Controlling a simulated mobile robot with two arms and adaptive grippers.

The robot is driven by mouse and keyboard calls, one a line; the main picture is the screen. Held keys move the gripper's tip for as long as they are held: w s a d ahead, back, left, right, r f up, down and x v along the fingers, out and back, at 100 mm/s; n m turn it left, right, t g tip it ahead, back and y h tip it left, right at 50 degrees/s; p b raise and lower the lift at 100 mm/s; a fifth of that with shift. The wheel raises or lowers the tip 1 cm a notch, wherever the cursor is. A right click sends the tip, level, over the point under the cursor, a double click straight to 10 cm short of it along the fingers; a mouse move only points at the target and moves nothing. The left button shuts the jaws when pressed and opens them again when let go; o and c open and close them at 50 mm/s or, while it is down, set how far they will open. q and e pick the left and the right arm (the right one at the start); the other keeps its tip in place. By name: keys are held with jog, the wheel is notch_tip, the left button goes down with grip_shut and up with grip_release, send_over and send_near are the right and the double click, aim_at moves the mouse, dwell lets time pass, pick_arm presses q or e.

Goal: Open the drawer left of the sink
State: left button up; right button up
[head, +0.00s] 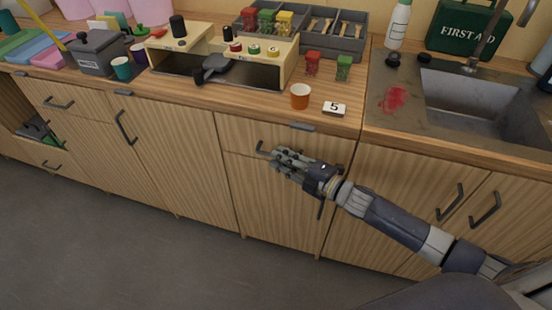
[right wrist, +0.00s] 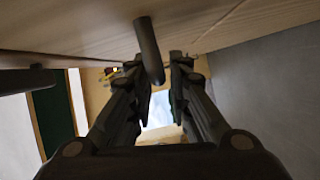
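The drawer (head: 240,128) left of the sink has a wooden front that looks flush with the cabinet. Its dark bar handle (head: 262,148) is partly hidden by my right gripper (head: 280,161), which reaches in from the right. In the right wrist view the handle (right wrist: 149,50) comes down between the two fingers of my right gripper (right wrist: 160,75). The fingers are apart, with gaps on either side of the handle; contact is not visible. The sink (head: 475,100) is set in the counter at the right. My left gripper is not in view.
A cabinet door (head: 285,205) lies below the drawer. Doors with handles (head: 450,202) are under the sink. The grey floor (head: 130,255) in front is clear.

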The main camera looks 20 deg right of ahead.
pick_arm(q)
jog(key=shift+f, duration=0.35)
pick_arm(e)
jog(key=shift+x, duration=1.15)
jog(key=shift+c, duration=0.3)
grip_shut()
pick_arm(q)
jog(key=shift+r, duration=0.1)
pick_arm(e)
jog(key=shift+s, duration=0.15)
